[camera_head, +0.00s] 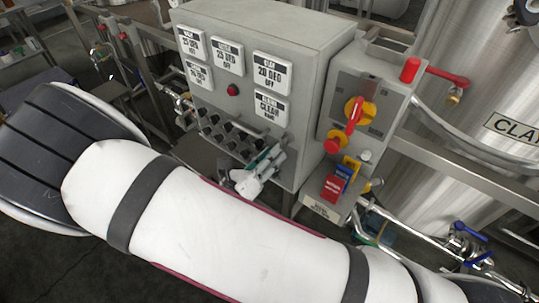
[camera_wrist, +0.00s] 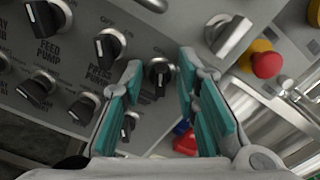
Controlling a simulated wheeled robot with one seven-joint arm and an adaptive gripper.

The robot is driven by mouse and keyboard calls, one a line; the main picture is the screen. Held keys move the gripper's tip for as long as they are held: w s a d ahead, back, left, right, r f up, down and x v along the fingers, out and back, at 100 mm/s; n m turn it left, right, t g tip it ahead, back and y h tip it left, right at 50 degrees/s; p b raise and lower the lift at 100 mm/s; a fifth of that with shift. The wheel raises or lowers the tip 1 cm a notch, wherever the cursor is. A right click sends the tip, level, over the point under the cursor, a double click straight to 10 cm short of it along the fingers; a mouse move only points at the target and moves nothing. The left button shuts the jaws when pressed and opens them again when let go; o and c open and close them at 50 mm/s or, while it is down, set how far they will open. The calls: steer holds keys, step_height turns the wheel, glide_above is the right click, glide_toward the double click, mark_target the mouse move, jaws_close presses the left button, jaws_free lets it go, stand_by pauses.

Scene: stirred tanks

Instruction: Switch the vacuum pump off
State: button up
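The grey control box (camera_head: 300,110) carries rows of black rotary knobs on its lower face. My gripper (camera_head: 268,160) is in front of the right end of these knobs in the head view. In the wrist view my gripper (camera_wrist: 160,65) is open, with teal finger pads. A black knob with a white pointer line (camera_wrist: 159,74) shows between the fingertips, with no clear contact. Its label is hidden, and I cannot read "vacuum pump" anywhere. To its left are a knob labelled "feed pump" (camera_wrist: 45,17) and another pump knob (camera_wrist: 108,46).
Displays (camera_head: 271,72) and a red lamp (camera_head: 233,90) sit above the knobs. A side box at the right has a red-and-yellow switch (camera_head: 354,112) and a red mushroom button (camera_wrist: 267,65). Steel tanks, rails and pipes (camera_head: 440,150) crowd the right side. My arm crosses the foreground.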

steer(key=v, duration=1.2)
stand_by(0.3)
steer(key=d+r+m+g+y, duration=0.2)
steer(key=d+r+m+g, duration=1.15)
steer(key=d+m, duration=0.4)
steer(key=s+d+r+m+t+y, duration=0.2)
steer(key=s+d+r+m+y, duration=0.2)
steer(key=r+m, duration=0.2)
steer(key=s+d+r+m+t+y, duration=0.2)
steer(key=s+d+r+m+y, duration=0.2)
steer(key=r+m, duration=0.3)
steer(key=s+m+y, duration=0.1)
steer(key=m, duration=0.3)
steer(key=shift+s+r+t, duration=0.2)
steer(key=shift+t, duration=0.15)
steer(key=shift+d, duration=0.1)
